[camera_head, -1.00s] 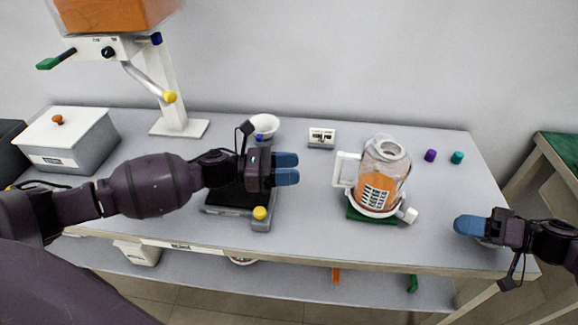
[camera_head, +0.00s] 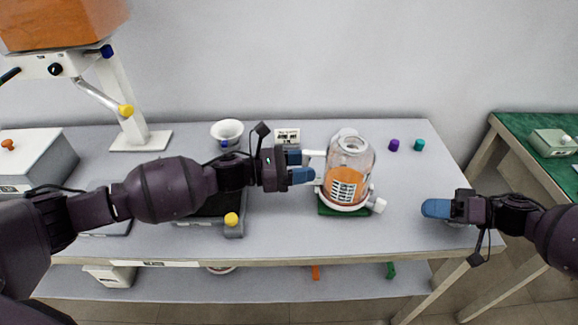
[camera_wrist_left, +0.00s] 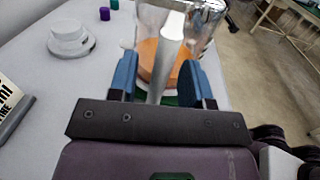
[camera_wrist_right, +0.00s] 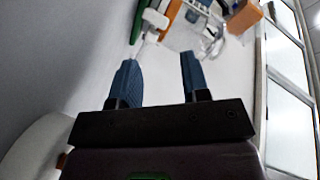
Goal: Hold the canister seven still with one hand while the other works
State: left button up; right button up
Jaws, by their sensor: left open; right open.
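The canister (camera_head: 348,175) is a clear jar with orange contents, a white printed label and an open round top. It stands upright on a green pad (camera_head: 328,209), with a white handle (camera_head: 316,155) on its left and a white knob or spout at its lower right. The label is too small to read. My left gripper (camera_head: 300,167) is open at the handle side. In the left wrist view the handle (camera_wrist_left: 172,45) appears between its fingers; contact cannot be told. My right gripper (camera_head: 436,208) is open and empty over the table's right front, apart from the canister.
Purple (camera_head: 393,145) and teal (camera_head: 419,145) caps lie behind right. A pump stand (camera_head: 124,90) rises at the left. The table between canister and right gripper is clear.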

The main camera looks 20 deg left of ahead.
pick_arm(q)
jog(key=shift+w+d, duration=0.1)
jog(key=shift+d, duration=0.15)
grip_shut()
dwell(0.4)
